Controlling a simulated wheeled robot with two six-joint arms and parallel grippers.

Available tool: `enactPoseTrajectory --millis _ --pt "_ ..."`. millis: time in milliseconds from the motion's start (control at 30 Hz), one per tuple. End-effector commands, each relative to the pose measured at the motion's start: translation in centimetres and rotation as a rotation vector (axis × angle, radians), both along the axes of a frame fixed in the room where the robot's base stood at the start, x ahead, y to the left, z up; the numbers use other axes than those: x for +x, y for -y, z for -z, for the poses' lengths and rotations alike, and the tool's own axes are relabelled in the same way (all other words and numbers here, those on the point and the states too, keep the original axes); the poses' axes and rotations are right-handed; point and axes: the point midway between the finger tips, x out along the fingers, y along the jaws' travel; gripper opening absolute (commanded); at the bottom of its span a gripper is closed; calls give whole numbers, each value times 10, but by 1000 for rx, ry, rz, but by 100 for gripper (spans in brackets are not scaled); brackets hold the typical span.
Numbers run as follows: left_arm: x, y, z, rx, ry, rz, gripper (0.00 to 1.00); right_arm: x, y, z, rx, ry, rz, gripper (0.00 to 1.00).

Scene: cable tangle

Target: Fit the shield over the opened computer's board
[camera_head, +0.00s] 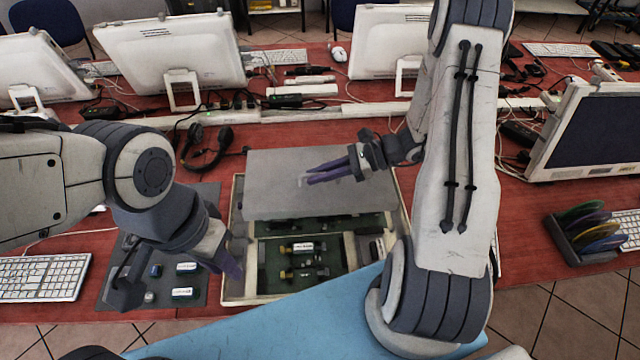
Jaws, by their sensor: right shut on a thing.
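The shield, a flat grey plate (270,200), lies over or hovers above the far part of the opened computer. I cannot tell whether it touches the case. My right gripper (307,181) is shut on the shield, its purple fingers at a small light tab on the plate. The opened computer is a cream case (237,210) with a green board (272,283) inside. The board's near part is uncovered and shows small brass and white components. My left gripper (232,268) hangs low at the case's left wall; its finger gap is not clear.
A dark mat (215,200) with several small parts lies left of the case, partly under my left arm. A keyboard (45,278) is further left. A disc rack (585,235) and a monitor (590,130) stand at the right. A headset (205,145) and cables lie behind.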

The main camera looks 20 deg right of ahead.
Motion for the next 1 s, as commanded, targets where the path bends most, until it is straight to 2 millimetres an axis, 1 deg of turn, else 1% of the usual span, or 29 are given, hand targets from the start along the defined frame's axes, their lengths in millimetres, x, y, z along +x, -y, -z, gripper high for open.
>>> enactPoseTrajectory --millis 167,267,800,1000 --pt "0 0 5 -1 1 0 25 -1 0 5 0 0 -6 0" --pt "0 0 11 -1 1 0 25 -1 1 11 0 0 -5 0" --pt "0 0 56 0 0 0 25 -1 1 64 0 0 -2 0" --pt "0 0 63 0 0 0 25 -1 2 75 1 0 -2 0"
